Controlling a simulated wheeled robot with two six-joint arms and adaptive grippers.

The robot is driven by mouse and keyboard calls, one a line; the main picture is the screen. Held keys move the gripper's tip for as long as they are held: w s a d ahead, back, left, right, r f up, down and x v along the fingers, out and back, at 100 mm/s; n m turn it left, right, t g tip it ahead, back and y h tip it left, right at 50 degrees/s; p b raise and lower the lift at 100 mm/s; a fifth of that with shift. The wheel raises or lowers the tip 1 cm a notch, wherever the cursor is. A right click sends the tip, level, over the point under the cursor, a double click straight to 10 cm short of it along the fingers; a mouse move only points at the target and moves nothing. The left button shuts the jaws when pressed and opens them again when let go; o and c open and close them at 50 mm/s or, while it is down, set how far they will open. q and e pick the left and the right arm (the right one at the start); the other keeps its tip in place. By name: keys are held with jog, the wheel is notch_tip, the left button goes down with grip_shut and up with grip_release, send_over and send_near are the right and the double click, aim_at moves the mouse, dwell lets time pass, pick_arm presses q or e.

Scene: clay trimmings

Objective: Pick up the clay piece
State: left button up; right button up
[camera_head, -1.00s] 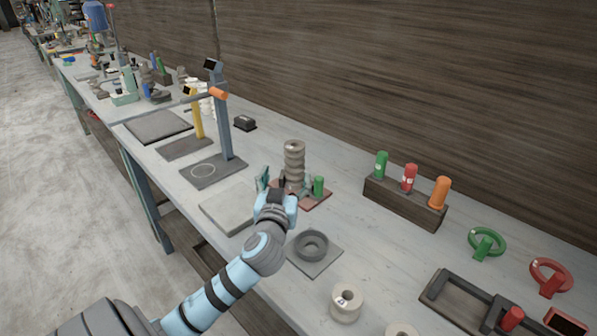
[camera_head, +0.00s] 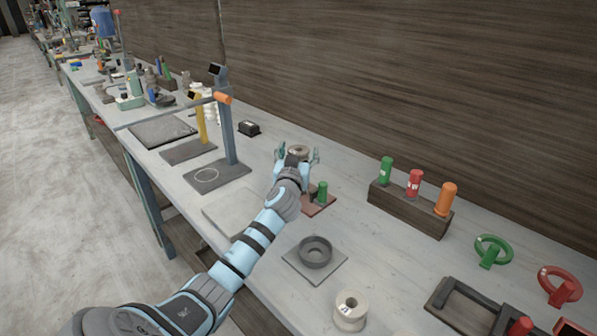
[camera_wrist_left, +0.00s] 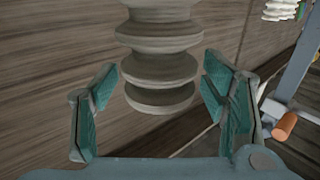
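The ribbed, grey-beige stacked piece (camera_head: 299,150) looks like the clay piece. It stands upright at the small red-brown base (camera_head: 322,204); in the head view only its top shows, as my left gripper hides the rest. In the left wrist view the ribbed piece (camera_wrist_left: 160,65) sits upper middle, between and beyond the fingers. My left gripper (camera_head: 298,155) is open, its fingers on either side of the piece's upper part in the head view. In the wrist view gaps show between both fingers and the piece. My right gripper is not in view.
A green cylinder (camera_head: 323,190) stands on the base's right side. A dark rack (camera_head: 410,209) with coloured handles is to the right. A grey post (camera_head: 227,130) with an orange knob stands left. A dark ring (camera_head: 315,251) and pale spool (camera_head: 350,309) are nearer.

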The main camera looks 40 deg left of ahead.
pick_arm(q)
grip_shut()
jog(key=shift+r, duration=0.1)
